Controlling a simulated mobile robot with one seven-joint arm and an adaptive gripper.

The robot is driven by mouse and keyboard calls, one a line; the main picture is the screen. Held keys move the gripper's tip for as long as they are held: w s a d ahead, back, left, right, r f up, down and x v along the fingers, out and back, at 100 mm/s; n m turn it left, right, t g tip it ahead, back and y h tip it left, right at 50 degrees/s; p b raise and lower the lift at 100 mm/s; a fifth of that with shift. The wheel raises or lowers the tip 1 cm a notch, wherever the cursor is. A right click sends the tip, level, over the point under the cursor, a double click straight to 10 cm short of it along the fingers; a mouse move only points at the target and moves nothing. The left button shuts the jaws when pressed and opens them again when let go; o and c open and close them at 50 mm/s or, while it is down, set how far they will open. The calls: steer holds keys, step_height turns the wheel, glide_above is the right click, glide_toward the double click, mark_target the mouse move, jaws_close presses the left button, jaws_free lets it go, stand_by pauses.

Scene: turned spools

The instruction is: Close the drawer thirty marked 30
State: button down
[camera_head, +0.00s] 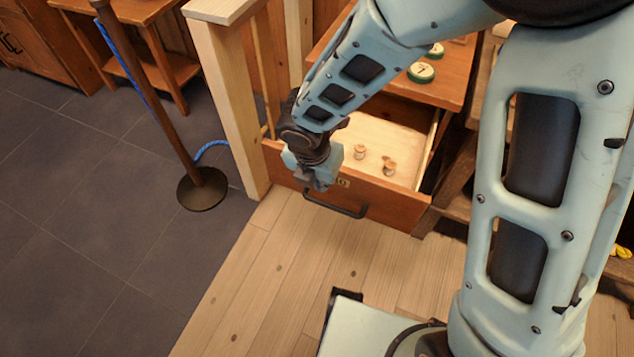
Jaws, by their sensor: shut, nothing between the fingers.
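An orange-brown wooden drawer (390,207) stands pulled out from a cabinet in the upper middle of the head view. Its front has a dark bar handle (340,209) and a small label (344,183), too small to read. My gripper (318,185) is shut and empty, pointing down at the drawer front, just above the left part of the handle. It hides part of the front; I cannot tell whether it touches it.
A pale wooden post (228,95) stands close left of the drawer. A dark rope stand (203,188) with blue rope is further left. Round green-and-white items (421,72) lie on the cabinet top. The plank floor (270,270) before the drawer is clear.

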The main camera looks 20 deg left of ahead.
steer(key=shift+w+d, duration=0.1)
steer(key=shift+w, duration=0.75)
steer(key=shift+w, duration=0.1)
